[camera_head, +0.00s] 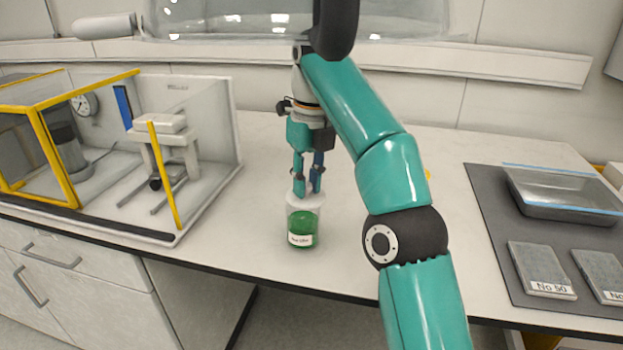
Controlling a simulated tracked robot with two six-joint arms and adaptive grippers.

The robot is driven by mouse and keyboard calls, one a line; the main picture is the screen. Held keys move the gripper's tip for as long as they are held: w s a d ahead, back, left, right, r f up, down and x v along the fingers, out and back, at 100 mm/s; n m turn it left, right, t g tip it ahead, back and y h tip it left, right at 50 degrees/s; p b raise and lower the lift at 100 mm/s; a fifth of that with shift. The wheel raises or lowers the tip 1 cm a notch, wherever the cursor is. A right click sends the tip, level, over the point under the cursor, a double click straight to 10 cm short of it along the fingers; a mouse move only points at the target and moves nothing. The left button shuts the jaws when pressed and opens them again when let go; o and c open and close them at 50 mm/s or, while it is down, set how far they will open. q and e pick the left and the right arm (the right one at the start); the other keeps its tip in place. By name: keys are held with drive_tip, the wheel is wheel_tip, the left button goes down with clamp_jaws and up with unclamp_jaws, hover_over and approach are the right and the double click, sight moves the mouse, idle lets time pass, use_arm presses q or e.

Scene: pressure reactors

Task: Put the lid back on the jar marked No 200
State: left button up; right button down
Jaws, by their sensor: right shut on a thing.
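A clear jar (302,228) with green contents and a small white label stands upright near the front edge of the bench. Its label is too small to read surely. A pale lid (305,202) is at the jar's mouth. I cannot tell whether it is fully seated or slightly above the rim. My right gripper (307,188) points down from above and is shut on the top of the lid. My left gripper is out of view.
A yellow-framed enclosure (160,225) with a press (165,145) inside stands at left. The white bench (250,215) around the jar is clear.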

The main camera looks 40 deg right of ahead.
drive_tip(key=shift+f, duration=0.35)
drive_tip(key=c, duration=0.9)
unclamp_jaws()
drive_tip(key=shift+w, duration=0.1)
drive_tip(key=shift+o, duration=0.4)
drive_tip(key=shift+r, duration=0.1)
drive_tip(key=o, duration=0.4)
drive_tip(key=shift+r, duration=0.1)
drive_tip(key=shift+r, duration=0.1)
drive_tip(key=shift+r+p, duration=3.45)
drive_tip(key=shift+p, duration=0.15)
drive_tip(key=shift+c, duration=0.3)
